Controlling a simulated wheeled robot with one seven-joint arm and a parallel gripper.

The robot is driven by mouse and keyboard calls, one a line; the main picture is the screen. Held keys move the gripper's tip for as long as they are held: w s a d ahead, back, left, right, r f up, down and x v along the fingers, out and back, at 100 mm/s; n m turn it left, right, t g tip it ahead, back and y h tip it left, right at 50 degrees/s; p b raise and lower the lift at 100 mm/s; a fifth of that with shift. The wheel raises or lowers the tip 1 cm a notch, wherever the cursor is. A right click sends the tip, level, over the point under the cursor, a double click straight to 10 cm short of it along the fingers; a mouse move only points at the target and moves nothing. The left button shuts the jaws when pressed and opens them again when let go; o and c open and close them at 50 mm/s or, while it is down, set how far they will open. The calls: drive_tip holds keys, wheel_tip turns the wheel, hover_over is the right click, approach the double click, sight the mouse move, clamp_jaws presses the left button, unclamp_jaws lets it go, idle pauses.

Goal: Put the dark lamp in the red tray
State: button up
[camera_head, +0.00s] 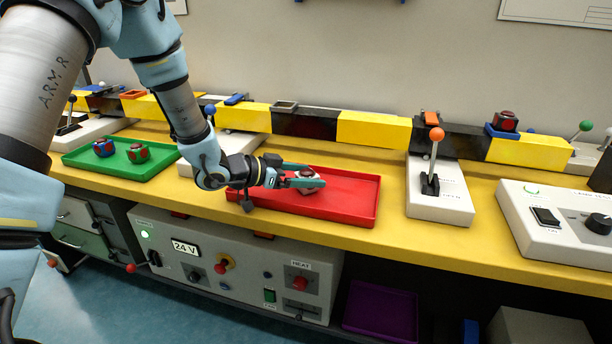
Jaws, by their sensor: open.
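The red tray (350,192) lies on the yellow bench in the middle of the view. A small lamp-like block with a pale body and a dark red top (308,173) sits in this tray, left of its middle. It looks unlit, which fits the dark lamp. My gripper (311,176) reaches over the tray from the left, with its teal fingers apart on either side of this block. The fingers partly hide the block, and I cannot tell whether either touches it. Another dark red lamp (505,120) sits on a blue holder on the striped rail at the right.
A green tray (118,166) at the left holds a blue-and-red block (104,147) and a red block (138,152). An orange-knobbed lever (435,150) stands right of the red tray. The striped rail (374,130) runs behind. A control box (565,225) stands far right.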

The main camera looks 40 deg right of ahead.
drive_tip(key=b+v, duration=0.1)
drive_tip(key=v, duration=1.1)
drive_tip(key=shift+w+a, duration=0.15)
drive_tip(key=shift+w, duration=0.15)
drive_tip(key=w+a+n+t, duration=0.1)
drive_tip(key=w, duration=0.1)
drive_tip(key=w+a+n+t+y, duration=0.1)
drive_tip(key=w+t, duration=0.1)
drive_tip(key=w+a+n+t, duration=0.1)
drive_tip(key=w+a, duration=0.1)
drive_tip(key=shift+w+a+t+y, duration=0.1)
drive_tip(key=shift+w+t+y, duration=0.2)
drive_tip(key=shift+w, duration=0.1)
drive_tip(key=w+a+n+t+y, duration=0.1)
drive_tip(key=w+a, duration=0.1)
drive_tip(key=w+a+n+t+y, duration=0.1)
drive_tip(key=w+a, duration=0.1)
drive_tip(key=a, duration=0.1)
drive_tip(key=shift+w+a+f+t, duration=0.1)
drive_tip(key=shift+w+t, duration=0.1)
drive_tip(key=shift+t, duration=0.2)
drive_tip(key=w+a+n+t+y, duration=0.25)
drive_tip(key=a+n+y, duration=0.35)
drive_tip(key=a, duration=0.9)
drive_tip(key=s+a+n+g+y, duration=0.3)
drive_tip(key=s+a+n+g, duration=0.2)
drive_tip(key=s+a, duration=0.8)
drive_tip(key=n, duration=0.3)
drive_tip(key=shift+a+f+y, duration=0.25)
drive_tip(key=shift+a+y, duration=0.15)
